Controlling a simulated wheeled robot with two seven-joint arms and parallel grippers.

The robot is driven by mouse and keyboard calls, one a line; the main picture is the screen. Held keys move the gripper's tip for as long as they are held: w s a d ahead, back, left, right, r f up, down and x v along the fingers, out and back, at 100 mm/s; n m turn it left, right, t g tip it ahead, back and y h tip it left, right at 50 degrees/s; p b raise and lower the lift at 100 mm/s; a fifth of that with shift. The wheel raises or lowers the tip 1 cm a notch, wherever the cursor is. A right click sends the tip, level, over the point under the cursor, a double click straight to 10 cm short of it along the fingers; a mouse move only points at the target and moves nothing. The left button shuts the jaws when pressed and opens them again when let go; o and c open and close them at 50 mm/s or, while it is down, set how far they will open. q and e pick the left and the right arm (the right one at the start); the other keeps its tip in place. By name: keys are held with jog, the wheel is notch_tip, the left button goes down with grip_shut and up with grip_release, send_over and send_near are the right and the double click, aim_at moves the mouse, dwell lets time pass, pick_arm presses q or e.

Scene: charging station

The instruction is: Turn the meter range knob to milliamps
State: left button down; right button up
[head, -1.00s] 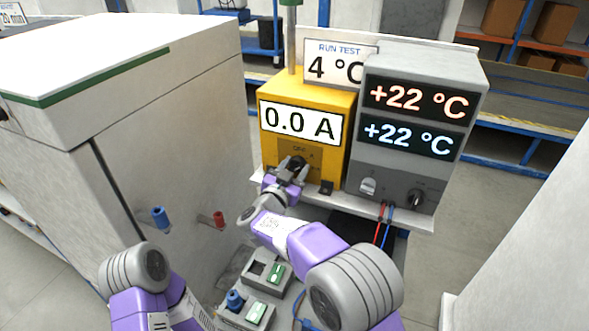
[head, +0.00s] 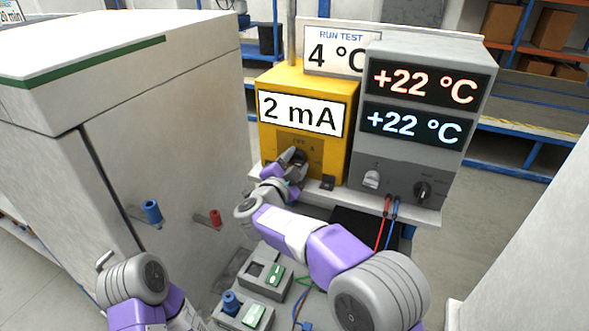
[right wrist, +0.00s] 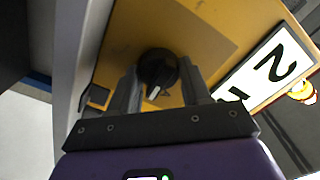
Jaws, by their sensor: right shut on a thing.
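The yellow meter (head: 350,125) stands on the shelf, and its white display (head: 299,115) reads "2 mA". Its black range knob (head: 298,155) is on the lower front panel, partly hidden by my right gripper (head: 291,166) in the head view. In the right wrist view the round black knob (right wrist: 158,68) with a pale pointer mark sits between the two fingers of my right gripper (right wrist: 162,82), which is shut on it. My left arm shows at the lower left of the head view, but its gripper is out of view.
A grey unit (head: 415,155) with two "+22 °C" displays and its own knob (head: 423,191) stands right of the meter. Red and blue leads (head: 387,222) hang below it. A large white cabinet (head: 170,130) is at left. Green switches (head: 275,275) sit below my right arm.

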jog(key=shift+f+m+b, duration=0.1)
jog(key=shift+m+b, duration=0.6)
jog(key=shift+m, duration=0.4)
jog(key=o, duration=1.1)
jog(key=shift+c, duration=0.2)
jog(key=v, duration=0.7)
jog(key=shift+s, duration=0.3)
jog(key=shift+a, duration=0.1)
